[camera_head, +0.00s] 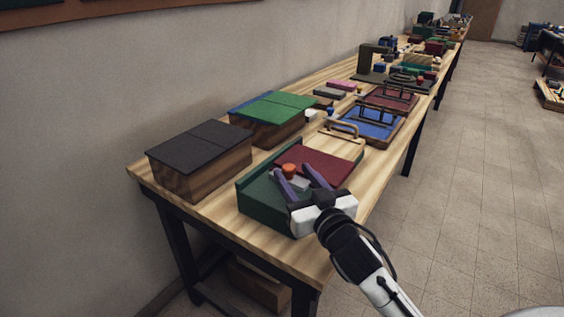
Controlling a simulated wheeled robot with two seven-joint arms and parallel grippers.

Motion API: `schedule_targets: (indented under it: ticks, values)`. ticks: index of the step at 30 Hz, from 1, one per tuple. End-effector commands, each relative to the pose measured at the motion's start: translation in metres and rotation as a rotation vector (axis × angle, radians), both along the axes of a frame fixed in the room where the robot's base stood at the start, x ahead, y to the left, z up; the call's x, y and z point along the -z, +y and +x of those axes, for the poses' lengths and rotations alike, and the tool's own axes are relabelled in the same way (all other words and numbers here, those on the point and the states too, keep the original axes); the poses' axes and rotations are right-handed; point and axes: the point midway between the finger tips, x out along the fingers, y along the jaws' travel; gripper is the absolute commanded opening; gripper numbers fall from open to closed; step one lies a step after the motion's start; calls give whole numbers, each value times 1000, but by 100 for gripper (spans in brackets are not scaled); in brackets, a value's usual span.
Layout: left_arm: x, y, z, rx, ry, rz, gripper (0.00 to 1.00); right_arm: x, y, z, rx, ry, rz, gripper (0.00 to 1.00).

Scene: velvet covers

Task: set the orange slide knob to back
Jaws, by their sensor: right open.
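The orange slide knob (289,169) is a small round piece on a green box (258,203) with a dark red velvet panel (322,160). It stands near the panel's left edge, close to the box's green rim. My right gripper (297,172) reaches in from the lower right over this box. Its two purple fingers are spread apart, with the left fingertip beside or just in front of the knob. I cannot tell whether that finger touches it. A grey piece shows under the knob, partly hidden by the fingers. My left gripper is not in view.
The box stands on a long wooden table (222,221) along a wall. Behind it are a black-topped box (198,143) and a green-topped box (275,107). To its right are a wooden board with a handle (338,141) and a blue panel (371,124). Open floor lies right.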

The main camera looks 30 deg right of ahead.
Motion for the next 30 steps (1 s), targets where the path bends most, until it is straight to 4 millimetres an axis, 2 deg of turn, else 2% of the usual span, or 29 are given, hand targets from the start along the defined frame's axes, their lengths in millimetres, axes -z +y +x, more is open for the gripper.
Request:
schedule_targets:
  ticks: [6,12,17,24,25,30]
  values:
    - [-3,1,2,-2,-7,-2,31,-2,-8,42,0,-2,-1,45]
    - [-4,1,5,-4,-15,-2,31,-1,-14,69,1,0,0,45]
    - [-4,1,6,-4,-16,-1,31,0,-15,78,0,1,1,45]
    - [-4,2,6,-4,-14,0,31,0,-15,78,0,1,1,45]
    - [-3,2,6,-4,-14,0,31,0,-15,78,0,1,1,43]
    - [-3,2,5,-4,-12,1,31,0,-15,78,0,1,1,14]
